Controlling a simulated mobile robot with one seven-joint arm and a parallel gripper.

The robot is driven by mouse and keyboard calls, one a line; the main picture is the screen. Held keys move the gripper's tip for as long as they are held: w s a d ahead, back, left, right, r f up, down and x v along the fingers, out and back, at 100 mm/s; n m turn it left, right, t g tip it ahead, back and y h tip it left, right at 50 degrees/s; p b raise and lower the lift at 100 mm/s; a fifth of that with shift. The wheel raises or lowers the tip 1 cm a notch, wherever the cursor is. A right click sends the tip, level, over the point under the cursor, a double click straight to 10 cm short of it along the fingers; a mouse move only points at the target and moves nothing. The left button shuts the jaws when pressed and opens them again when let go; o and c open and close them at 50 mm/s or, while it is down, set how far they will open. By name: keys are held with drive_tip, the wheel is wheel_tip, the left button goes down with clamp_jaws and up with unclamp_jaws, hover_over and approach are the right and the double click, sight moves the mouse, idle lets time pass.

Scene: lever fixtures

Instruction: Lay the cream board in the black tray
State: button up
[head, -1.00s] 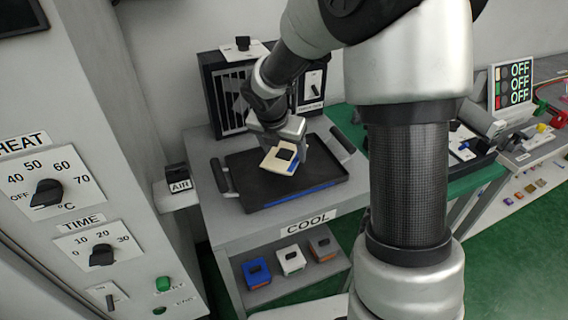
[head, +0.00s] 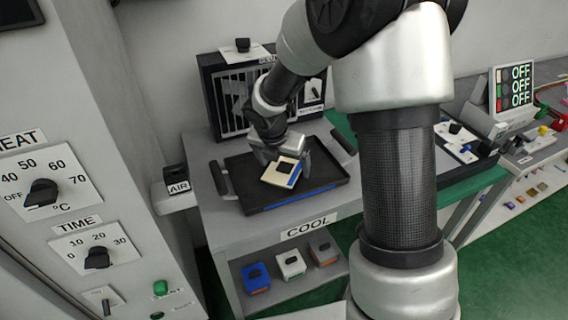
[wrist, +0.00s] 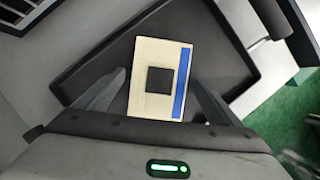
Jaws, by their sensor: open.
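The cream board (head: 281,172) has a dark square in its middle and a blue strip along one edge. It lies in the black tray (head: 238,187), turned at an angle to the tray's sides. In the wrist view the cream board (wrist: 150,95) lies between the fingers, with a gap visible beside it, over the tray floor (wrist: 215,60). My gripper (head: 288,166) is open, its fingers on either side of the board. Whether the board lies fully flat cannot be told.
The tray stands on a grey table labelled COOL (head: 308,228). A slotted black rack (head: 235,100) stands behind it. A lower shelf holds blue, white and grey blocks (head: 291,263). A dial panel (head: 60,200) is at the left.

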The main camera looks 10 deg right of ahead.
drive_tip(key=p+v, duration=0.3)
drive_tip(key=v, duration=0.9)
drive_tip(key=s+d+r+m, duration=0.4)
drive_tip(key=s+r+m, duration=0.65)
drive_tip(key=m, duration=0.25)
drive_tip(key=s+r+m+t+y, duration=0.1)
drive_tip(key=s+m+y, duration=0.1)
drive_tip(key=s+m, duration=1.25)
wheel_tip(320, 180, up, 10)
drive_tip(key=w+m+p, duration=0.1)
drive_tip(key=w+p, duration=0.1)
drive_tip(key=p, duration=0.9)
drive_tip(key=shift+a+r+m, duration=0.2)
drive_tip(key=shift+a+m, duration=0.1)
drive_tip(key=shift+m, duration=0.05)
